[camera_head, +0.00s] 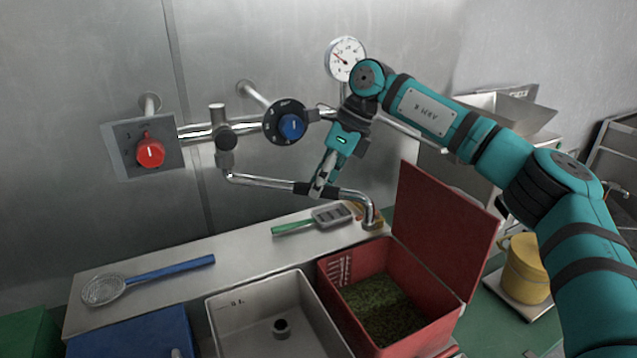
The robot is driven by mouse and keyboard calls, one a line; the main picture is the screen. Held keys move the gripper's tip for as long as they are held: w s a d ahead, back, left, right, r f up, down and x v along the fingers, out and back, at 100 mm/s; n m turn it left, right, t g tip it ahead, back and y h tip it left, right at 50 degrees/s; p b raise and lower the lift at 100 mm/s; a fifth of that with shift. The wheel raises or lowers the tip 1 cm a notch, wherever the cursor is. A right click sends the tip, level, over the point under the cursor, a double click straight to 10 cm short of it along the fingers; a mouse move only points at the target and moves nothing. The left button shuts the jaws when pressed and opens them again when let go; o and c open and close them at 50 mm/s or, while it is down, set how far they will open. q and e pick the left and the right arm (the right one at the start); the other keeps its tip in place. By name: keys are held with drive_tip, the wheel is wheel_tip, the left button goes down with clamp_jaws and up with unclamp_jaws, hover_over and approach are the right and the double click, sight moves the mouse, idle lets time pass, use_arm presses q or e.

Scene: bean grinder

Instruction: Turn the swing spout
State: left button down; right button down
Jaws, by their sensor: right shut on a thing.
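The swing spout (262,181) is a chrome pipe that hangs from a dark swivel joint (226,139) on the wall pipe. It runs to the right and bends down at its outlet (370,215). The outlet is near the back left edge of the open red bin (342,262). My right gripper (319,186) reaches down from above and is shut on the spout's dark sleeve, to the left of the outlet bend. The fingers hide part of the sleeve. My left gripper is not in view.
A red knob (150,153), a blue knob (291,126) and a gauge (345,58) sit along the wall pipe. A yellow mug (525,268) stands at right.

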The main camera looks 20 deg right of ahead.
drive_tip(key=c, duration=1.1)
unclamp_jaws()
drive_tip(key=shift+a, duration=0.1)
drive_tip(key=v, duration=1.2)
drive_tip(key=shift+s+r, duration=0.1)
